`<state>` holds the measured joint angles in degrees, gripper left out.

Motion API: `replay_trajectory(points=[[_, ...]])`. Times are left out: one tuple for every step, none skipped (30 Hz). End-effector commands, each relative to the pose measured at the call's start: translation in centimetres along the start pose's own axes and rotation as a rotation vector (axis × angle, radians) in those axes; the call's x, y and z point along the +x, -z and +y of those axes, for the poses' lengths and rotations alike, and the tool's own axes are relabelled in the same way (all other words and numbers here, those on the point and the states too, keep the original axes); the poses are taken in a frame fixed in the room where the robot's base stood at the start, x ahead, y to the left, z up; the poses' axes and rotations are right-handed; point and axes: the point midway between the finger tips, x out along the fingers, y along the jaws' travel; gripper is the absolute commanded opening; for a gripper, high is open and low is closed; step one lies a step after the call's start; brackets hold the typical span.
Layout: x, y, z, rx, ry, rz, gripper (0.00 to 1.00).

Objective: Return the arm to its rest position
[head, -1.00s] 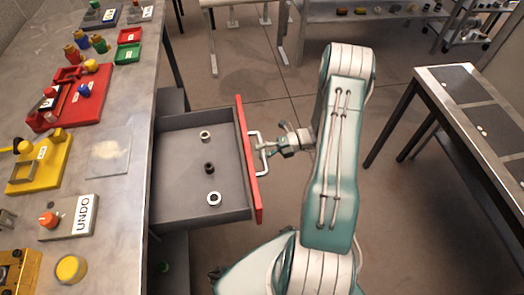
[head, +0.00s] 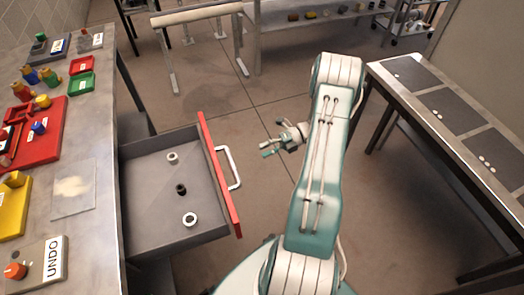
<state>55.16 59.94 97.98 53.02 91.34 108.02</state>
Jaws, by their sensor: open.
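My gripper (head: 268,139) is open and empty. It is to the right of the drawer's handle, apart from it, and points left. The open drawer (head: 150,226) is grey with a red front (head: 219,172) and a white handle (head: 230,167). It holds two light rings and a small black piece in a row. My arm (head: 318,165) is bent, with its white and teal upper link rising in the middle of the view and the gripper at the left of its far end.
A workbench (head: 92,135) with red, green and yellow trays and an UNDO block (head: 38,262) runs along the left. A table with dark panels (head: 455,115) stands at the right. A shelf (head: 300,28) is at the back. Open floor (head: 215,95) lies between them.

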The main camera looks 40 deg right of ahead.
Motion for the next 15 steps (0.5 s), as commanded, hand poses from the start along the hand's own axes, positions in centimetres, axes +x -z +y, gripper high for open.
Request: replay_trajectory(points=[[0.0, 0.0, 0.0, 0.0, 0.0, 0.0, 0.6], [0.0, 0.0, 0.0, 0.0, 0.0, 0.0, 0.6], [0.0, 0.0, 0.0, 0.0, 0.0, 0.0, 0.6], [0.0, 0.0, 0.0, 0.0, 0.0, 0.0, 0.6], [0.0, 0.0, 0.0, 0.0, 0.0, 0.0, 0.6], [0.0, 0.0, 0.0, 0.0, 0.0, 0.0, 0.6], [0.0, 0.0, 0.0, 0.0, 0.0, 0.0, 0.6], [0.0, 0.0, 0.0, 0.0, 0.0, 0.0, 0.6], [0.0, 0.0, 0.0, -0.001, 0.0, 0.0, 0.6], [0.0, 0.0, 0.1, -0.003, 0.001, 0.001, 0.6], [0.1, 0.0, 0.2, -0.009, 0.004, 0.004, 0.6], [0.2, -0.1, 0.6, -0.026, 0.013, 0.013, 0.6], [0.4, -0.1, 1.0, -0.046, 0.024, 0.024, 0.6], [0.6, -0.2, 1.6, -0.075, 0.039, 0.038, 0.6], [0.9, -0.2, 2.5, -0.124, 0.063, 0.063, 0.6]])
